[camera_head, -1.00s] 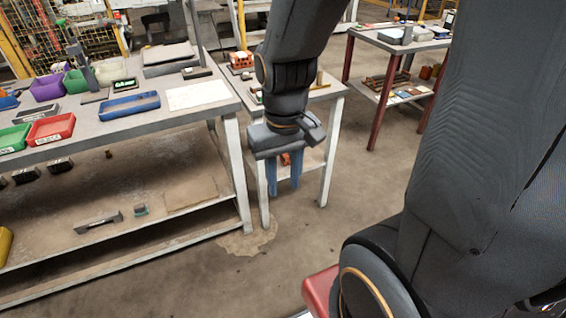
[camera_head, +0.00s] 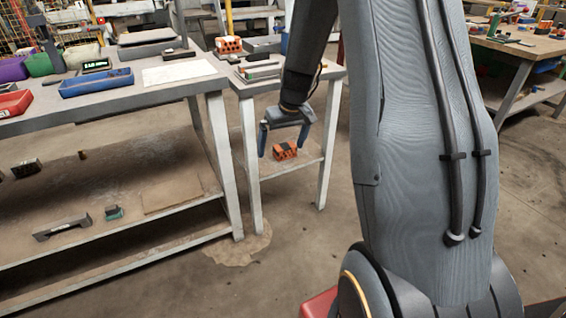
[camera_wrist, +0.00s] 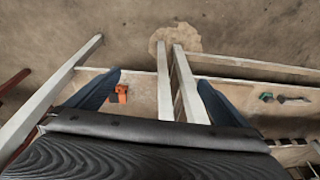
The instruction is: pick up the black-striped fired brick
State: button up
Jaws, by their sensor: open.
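An orange brick with black markings (camera_head: 285,150) lies on the lower shelf of the small white-legged table. In the head view it shows between the two blue fingers of my gripper (camera_head: 282,147), which is spread open and empty. The depth gap between fingers and brick is hard to judge there.
The small table's top (camera_head: 238,86) lies above the shelf, with another orange block (camera_head: 229,45) on it. Its legs (camera_head: 331,140) flank the shelf opening. A long workbench (camera_head: 130,100) with trays stands at left. The floor in front is clear.

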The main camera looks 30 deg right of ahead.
jog(key=w+d+f+t+b, duration=0.1)
jog(key=w+d+f+b, duration=0.5)
jog(key=f, duration=0.3)
jog(key=w+d+f+b, duration=0.3)
jog(key=w+d+f, duration=0.4)
jog(key=d+f, duration=0.15)
jog(key=b, duration=0.3)
send_near(286, 147)
jog(key=shift+t+h, duration=0.3)
jog(key=shift+h, duration=0.1)
jog(key=x, duration=0.3)
jog(key=a+x, duration=0.1)
jog(key=x, duration=0.1)
jog(key=shift+s+f, duration=0.15)
jog(key=shift+f, duration=0.25)
jog(key=b+x, duration=0.1)
jog(key=x, duration=0.4)
jog(key=shift+c, duration=0.4)
jog(key=c, duration=1.1)
jog(key=shift+d, duration=0.1)
jog(key=shift+c, duration=0.9)
